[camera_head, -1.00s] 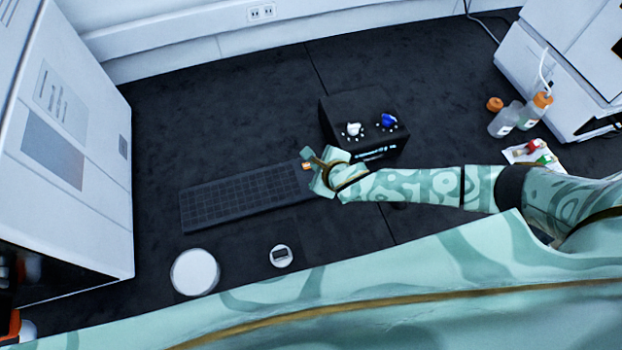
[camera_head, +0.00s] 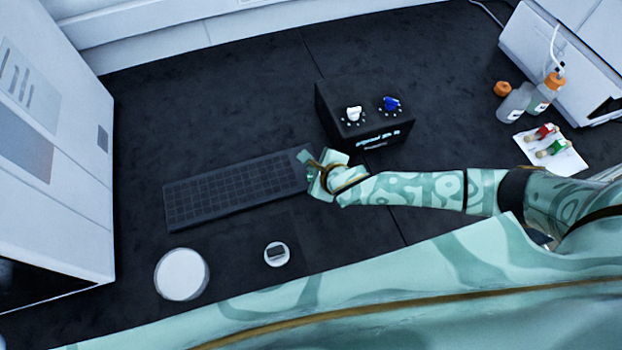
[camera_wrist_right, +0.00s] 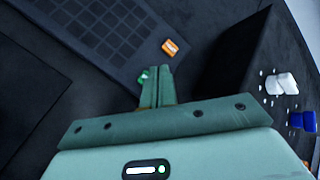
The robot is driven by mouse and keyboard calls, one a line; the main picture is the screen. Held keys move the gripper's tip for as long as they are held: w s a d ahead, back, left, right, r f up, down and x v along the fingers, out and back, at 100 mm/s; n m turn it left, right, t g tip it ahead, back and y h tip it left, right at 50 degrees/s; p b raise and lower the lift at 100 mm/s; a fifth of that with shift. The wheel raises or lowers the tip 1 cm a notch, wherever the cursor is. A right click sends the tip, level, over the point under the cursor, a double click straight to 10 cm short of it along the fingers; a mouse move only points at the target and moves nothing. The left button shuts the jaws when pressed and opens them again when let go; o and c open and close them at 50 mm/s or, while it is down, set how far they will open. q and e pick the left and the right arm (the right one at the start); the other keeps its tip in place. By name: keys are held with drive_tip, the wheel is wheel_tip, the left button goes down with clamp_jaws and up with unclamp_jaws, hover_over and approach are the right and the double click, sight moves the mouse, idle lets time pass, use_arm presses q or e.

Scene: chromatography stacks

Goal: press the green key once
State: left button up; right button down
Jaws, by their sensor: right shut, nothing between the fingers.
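The dark keyboard (camera_head: 235,187) lies flat on the black bench, and its right end is partly covered by my right gripper (camera_head: 309,161). In the right wrist view the keyboard (camera_wrist_right: 95,25) fills the upper left, with an orange key (camera_wrist_right: 171,47) at its corner. A small bright green patch, likely the green key (camera_wrist_right: 145,75), shows right at the tips of my right gripper (camera_wrist_right: 152,72), mostly hidden by them. The fingers are shut and empty. I cannot tell whether they touch the key. My left gripper is not in view.
A black box with a white knob (camera_head: 354,114) and a blue knob (camera_head: 391,104) stands just behind the right gripper. A white round disc (camera_head: 182,274) and a small round piece (camera_head: 277,254) lie in front of the keyboard. Bottles (camera_head: 515,103) stand at the right.

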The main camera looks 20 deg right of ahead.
drive_tip(key=shift+f+b, duration=0.3)
drive_tip(key=shift+f, duration=0.55)
idle(1.4)
drive_tip(key=shift+f, duration=0.4)
drive_tip(key=shift+f, duration=0.4)
idle(0.5)
drive_tip(key=shift+r, duration=0.1)
drive_tip(key=shift+r+p, duration=0.75)
drive_tip(key=shift+p, duration=0.2)
